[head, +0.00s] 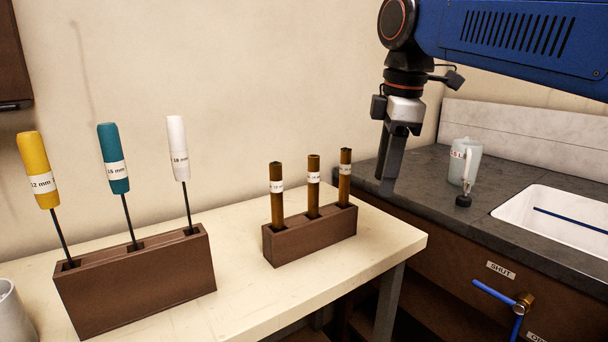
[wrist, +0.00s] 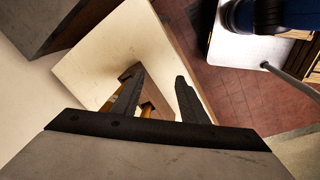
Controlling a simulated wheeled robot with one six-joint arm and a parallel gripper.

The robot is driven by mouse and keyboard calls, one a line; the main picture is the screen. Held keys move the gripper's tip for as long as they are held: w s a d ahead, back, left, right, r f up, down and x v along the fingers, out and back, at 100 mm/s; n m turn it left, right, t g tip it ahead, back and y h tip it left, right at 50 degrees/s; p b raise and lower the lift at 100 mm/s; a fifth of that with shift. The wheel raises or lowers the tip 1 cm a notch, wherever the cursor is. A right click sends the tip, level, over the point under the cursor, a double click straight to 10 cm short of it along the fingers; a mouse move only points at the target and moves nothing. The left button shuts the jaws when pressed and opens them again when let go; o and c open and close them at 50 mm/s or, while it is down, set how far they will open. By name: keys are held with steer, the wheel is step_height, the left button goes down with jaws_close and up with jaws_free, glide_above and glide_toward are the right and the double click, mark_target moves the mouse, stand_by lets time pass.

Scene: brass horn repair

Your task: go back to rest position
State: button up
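My gripper (head: 389,184) hangs fingers down in the head view, to the right of the short brown rack (head: 312,240) and in front of the dark counter. In the wrist view my gripper (wrist: 160,76) has its two dark fingers apart, with nothing held between them. The short rack holds three upright brass tubes (head: 313,185) with white labels. Part of this rack (wrist: 160,127) shows behind the fingers in the wrist view, with bits of the tubes; the fingers hide the rest.
On the cream table (head: 225,312), a larger brown rack (head: 140,285) holds yellow, teal and white-handled tools. A grey cup (head: 12,315) stands at the left edge. On the dark counter (head: 425,165) are a clear jug (head: 464,163) and a white sink (head: 560,222). A blue-handled valve (head: 522,303) sits below.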

steer(key=s+d+f+m+t, duration=0.1)
steer(key=s+d+f+m, duration=0.3)
steer(key=f, duration=0.5)
steer(key=s+d+f+m+t, duration=0.1)
steer(key=s+d+f+m, duration=0.4)
steer(key=f, duration=0.5)
steer(key=s+d+f+m+t, duration=0.1)
steer(key=s+d+f+m, duration=0.4)
steer(key=s+f+m, duration=0.2)
step_height(320, 180, down, 3)
steer(key=shift+r+m+h, duration=0.15)
steer(key=shift+m+h, duration=0.15)
steer(key=shift+m, duration=0.1)
steer(key=shift+s, duration=0.1)
